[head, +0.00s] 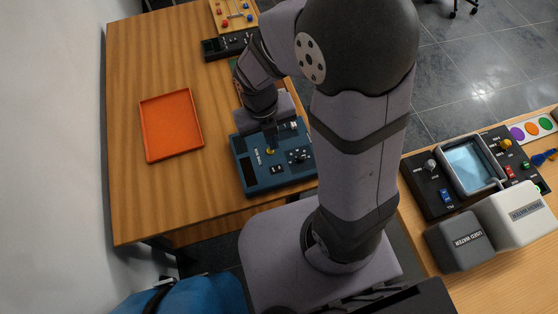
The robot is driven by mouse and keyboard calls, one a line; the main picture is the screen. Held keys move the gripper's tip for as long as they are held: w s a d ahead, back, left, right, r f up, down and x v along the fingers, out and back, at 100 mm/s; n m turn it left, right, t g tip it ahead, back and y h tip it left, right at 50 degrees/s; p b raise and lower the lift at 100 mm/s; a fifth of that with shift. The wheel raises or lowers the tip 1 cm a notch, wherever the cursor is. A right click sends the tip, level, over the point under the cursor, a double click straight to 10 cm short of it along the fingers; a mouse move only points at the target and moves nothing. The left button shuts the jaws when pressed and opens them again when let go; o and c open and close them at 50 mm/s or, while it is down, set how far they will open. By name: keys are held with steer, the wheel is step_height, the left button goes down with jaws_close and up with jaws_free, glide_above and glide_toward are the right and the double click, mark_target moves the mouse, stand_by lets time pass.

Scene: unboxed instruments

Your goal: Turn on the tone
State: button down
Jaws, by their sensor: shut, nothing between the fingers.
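A blue instrument box (252,186) lies on the wooden table left of my arm. My gripper (270,143) points down over the back part of the box, right by the yellow part. It is shut with nothing in it. I cannot tell whether it touches the box. My gripper and wrist hide part of the box's back edge. I cannot tell whether any control is on.
An orange tray (171,126) lies empty to the left. A black device (226,46) and a wooden board with coloured parts (233,14) sit at the table's far end.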

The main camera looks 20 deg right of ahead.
mark_target(276, 169)
steer(key=shift+f, duration=0.1)
stand_by(0.3)
steer(key=f, duration=0.4)
steer(key=d+f+b, duration=0.1)
steer(key=f, duration=0.8)
steer(key=shift+d+f+b, duration=0.3)
steer(key=shift+d+f, duration=0.05)
steer(key=shift+f, duration=0.05)
steer(key=shift+f, duration=0.15)
steer(key=shift+a, duration=0.15)
steer(key=shift+a+r+p, duration=0.2)
steer(key=shift+a+p, duration=0.35)
steer(key=shift+a, duration=0.05)
stand_by(0.3)
